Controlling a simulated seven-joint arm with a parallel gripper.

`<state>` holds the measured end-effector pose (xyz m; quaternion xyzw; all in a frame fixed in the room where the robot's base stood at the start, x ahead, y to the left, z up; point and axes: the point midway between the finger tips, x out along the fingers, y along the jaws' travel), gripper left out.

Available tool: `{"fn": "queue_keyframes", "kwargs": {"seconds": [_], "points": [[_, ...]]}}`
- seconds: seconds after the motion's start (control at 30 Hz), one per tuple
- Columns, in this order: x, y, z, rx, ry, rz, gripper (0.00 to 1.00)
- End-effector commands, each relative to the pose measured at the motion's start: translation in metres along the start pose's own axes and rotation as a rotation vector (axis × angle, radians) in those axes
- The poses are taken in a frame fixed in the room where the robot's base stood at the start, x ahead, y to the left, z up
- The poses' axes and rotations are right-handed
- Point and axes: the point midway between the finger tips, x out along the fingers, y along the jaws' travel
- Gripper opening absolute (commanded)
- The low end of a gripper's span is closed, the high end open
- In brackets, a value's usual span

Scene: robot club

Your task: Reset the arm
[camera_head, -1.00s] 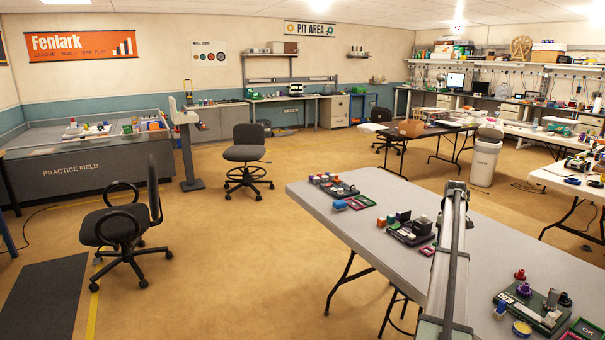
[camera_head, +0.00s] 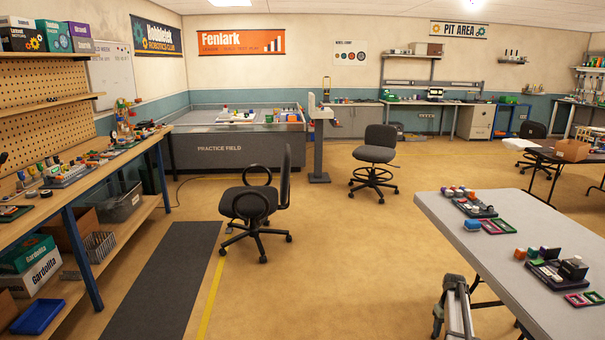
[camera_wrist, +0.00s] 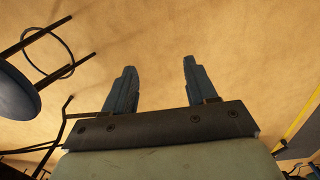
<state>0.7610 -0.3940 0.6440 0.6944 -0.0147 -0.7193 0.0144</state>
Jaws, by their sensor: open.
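My arm (camera_head: 459,308) shows at the lower right of the head view, beside the left edge of the grey table (camera_head: 470,245). The head view does not show my fingers clearly. In the wrist view my gripper (camera_wrist: 159,80) is open, with its two blue-grey fingers apart and nothing between them. Tan floor (camera_wrist: 150,35) lies beyond the fingertips.
The grey table carries small assemblies (camera_head: 557,268) and coloured frames. A black office chair (camera_head: 257,205) and a dark stool (camera_head: 375,158) stand on open floor. A wooden workbench (camera_head: 85,180) runs along the left. In the wrist view a round stool seat (camera_wrist: 15,90) is at left.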

Motion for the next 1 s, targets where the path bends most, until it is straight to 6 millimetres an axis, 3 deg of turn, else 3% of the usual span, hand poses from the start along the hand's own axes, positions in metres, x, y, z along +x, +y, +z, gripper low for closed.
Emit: {"fn": "queue_keyframes", "kwargs": {"seconds": [0.03, 0.1, 0.27, 0.5, 0.7, 1.0], "points": [[0.020, -0.029, 0.017, -0.005, -0.021, -0.013, 0.57], [0.043, -0.060, 0.032, -0.008, -0.045, -0.027, 0.57], [0.091, -0.127, 0.074, -0.010, -0.102, -0.053, 0.57], [0.148, -0.216, 0.151, -0.012, -0.194, -0.079, 0.57], [0.183, -0.279, 0.226, -0.014, -0.276, -0.090, 0.57], [0.211, -0.352, 0.348, -0.015, -0.400, -0.086, 0.57]]}}
